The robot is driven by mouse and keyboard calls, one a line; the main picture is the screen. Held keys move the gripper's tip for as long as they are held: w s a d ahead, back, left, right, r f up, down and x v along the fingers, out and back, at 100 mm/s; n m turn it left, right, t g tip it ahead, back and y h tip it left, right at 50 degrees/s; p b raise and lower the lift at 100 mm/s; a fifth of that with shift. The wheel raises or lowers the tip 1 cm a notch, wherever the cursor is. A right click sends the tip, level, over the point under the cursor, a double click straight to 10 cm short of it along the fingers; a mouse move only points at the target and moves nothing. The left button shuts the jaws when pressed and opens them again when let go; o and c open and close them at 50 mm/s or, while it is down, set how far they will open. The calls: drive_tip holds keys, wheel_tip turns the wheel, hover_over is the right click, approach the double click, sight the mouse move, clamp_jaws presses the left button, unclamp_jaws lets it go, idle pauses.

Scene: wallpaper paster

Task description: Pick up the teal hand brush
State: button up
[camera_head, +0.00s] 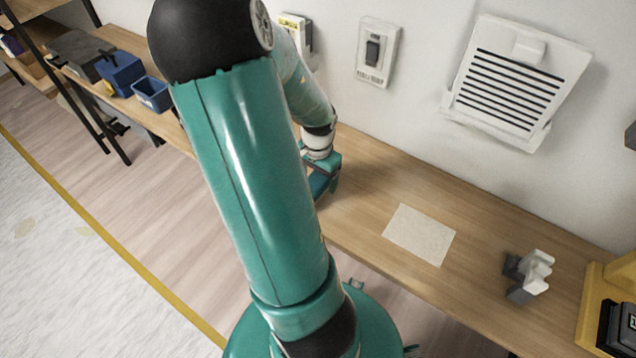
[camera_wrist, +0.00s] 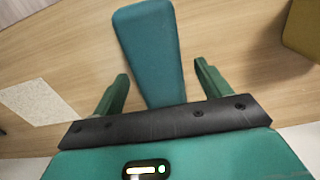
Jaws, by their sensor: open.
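The teal hand brush (camera_wrist: 148,50) lies on the wooden bench (camera_wrist: 60,62) in the wrist view. My gripper (camera_wrist: 163,82) is open, with one green finger on each side of the brush and a visible gap to both. The black palm bar hides the brush's near end. In the head view my gripper (camera_head: 328,178) is low over the bench behind my arm. I cannot make out the brush clearly there.
A cream paper sheet (camera_head: 420,234) lies on the bench, with a grey and white holder (camera_head: 528,275) to its right. A yellow and black object (camera_head: 612,310) stands at the far right. Blue bins (camera_head: 152,94) sit at the left. The wall has a switch (camera_head: 376,52) and a vent (camera_head: 515,78).

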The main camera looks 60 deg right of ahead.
drive_tip(key=shift+f, duration=1.45)
drive_tip(key=c, duration=1.2)
drive_tip(key=shift+o, duration=0.2)
drive_tip(key=shift+r, duration=0.15)
